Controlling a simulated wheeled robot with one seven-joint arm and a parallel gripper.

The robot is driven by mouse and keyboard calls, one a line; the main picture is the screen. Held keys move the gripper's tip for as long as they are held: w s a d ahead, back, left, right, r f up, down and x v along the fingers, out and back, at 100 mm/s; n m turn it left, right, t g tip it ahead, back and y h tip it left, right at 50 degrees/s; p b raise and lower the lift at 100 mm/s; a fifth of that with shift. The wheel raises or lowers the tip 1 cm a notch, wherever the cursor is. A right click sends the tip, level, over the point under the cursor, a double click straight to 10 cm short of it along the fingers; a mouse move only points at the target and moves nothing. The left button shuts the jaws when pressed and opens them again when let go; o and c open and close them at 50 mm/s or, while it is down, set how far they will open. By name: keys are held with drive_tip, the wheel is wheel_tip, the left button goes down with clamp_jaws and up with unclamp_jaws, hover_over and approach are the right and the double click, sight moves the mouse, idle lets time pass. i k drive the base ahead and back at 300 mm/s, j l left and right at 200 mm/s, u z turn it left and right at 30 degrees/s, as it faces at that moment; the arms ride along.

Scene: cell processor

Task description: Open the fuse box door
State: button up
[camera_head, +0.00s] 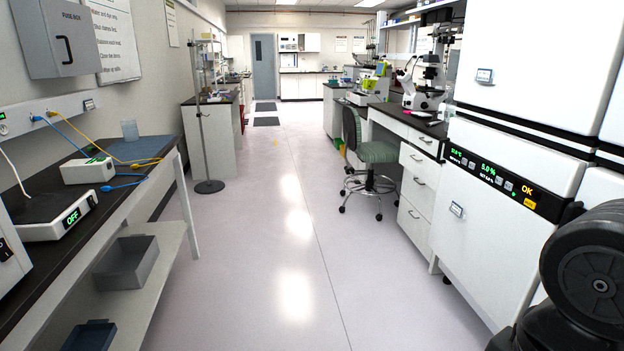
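The fuse box (42,42) is a grey wall cabinet at the top left, above the bench. Its front door (84,42) carries the label "FUSE BOX" and a dark vertical handle (65,50). The door looks shut. The upper part of the box is cut off by the picture's top edge. Dark round parts of my own arm show at the lower right, on the far side of the aisle from the fuse box. My gripper is not in view.
A dark-topped bench (132,180) with devices and cables runs below the fuse box. A grey bin (127,265) sits on its lower shelf. White incubators (500,220) and a green chair (375,152) stand on the right. The middle aisle floor (270,240) is clear.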

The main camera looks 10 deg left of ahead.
sight(69, 25)
drive_tip(key=i+j+u, duration=0.1)
drive_tip(key=i+u, duration=0.25)
drive_tip(key=i, duration=0.3)
drive_tip(key=i+u, duration=0.4)
drive_tip(key=i, duration=0.25)
drive_tip(key=i+l+u, duration=0.35)
drive_tip(key=i, duration=0.25)
drive_tip(key=i+j, duration=0.05)
